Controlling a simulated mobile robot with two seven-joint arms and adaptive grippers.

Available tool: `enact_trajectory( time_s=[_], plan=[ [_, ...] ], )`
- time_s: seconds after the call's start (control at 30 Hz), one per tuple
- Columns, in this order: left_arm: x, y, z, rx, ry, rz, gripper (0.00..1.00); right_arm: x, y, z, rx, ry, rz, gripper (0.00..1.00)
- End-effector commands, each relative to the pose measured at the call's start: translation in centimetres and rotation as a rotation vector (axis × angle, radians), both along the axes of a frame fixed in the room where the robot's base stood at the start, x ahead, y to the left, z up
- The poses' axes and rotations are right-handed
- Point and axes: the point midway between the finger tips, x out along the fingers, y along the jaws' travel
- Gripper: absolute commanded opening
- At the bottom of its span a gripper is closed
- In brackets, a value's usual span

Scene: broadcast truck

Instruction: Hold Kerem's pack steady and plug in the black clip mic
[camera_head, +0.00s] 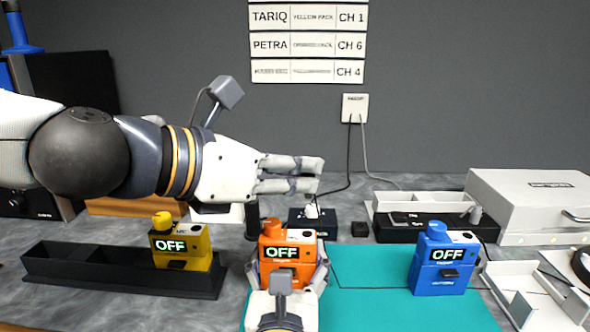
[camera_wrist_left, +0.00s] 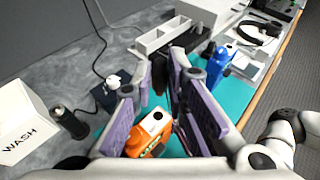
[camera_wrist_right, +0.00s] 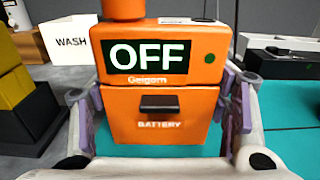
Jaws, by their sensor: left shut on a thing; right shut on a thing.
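An orange pack (camera_head: 287,250) with an OFF display stands upright at the front centre; it fills the right wrist view (camera_wrist_right: 162,100). My right gripper (camera_head: 288,285) is shut on its two sides, low down. My left gripper (camera_head: 318,175) is above and behind the pack, fingers pointing right. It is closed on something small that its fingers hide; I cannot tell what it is. In the left wrist view the orange pack (camera_wrist_left: 150,133) lies beneath the fingers. I cannot make out the black clip mic for certain. The wall sign's third name is blurred.
A yellow pack (camera_head: 181,246) stands in a black tray at left, and a blue pack (camera_head: 443,262) on the teal mat (camera_head: 370,305) at right.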

Motion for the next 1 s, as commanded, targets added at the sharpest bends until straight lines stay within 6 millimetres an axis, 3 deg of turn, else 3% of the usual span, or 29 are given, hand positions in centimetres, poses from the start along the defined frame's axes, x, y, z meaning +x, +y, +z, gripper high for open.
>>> enact_trajectory(
  time_s=[0.17, 0.6, 1.0],
  plan=[
    [0.0, 0.0, -0.4, 0.0, 0.002, -0.001, 0.0, 0.0, 0.0, 0.0, 0.0, 0.0, 0.0, 0.34],
    [0.1, 0.0, -4.7, 0.0, 0.002, 0.005, 0.0, 0.0, 0.0, 0.0, 0.0, 0.0, 0.0, 0.34],
    [0.1, 0.0, -5.0, 0.0, -0.001, 0.006, 0.0, 0.0, 0.0, 0.0, 0.0, 0.0, 0.0, 0.34]
  ],
)
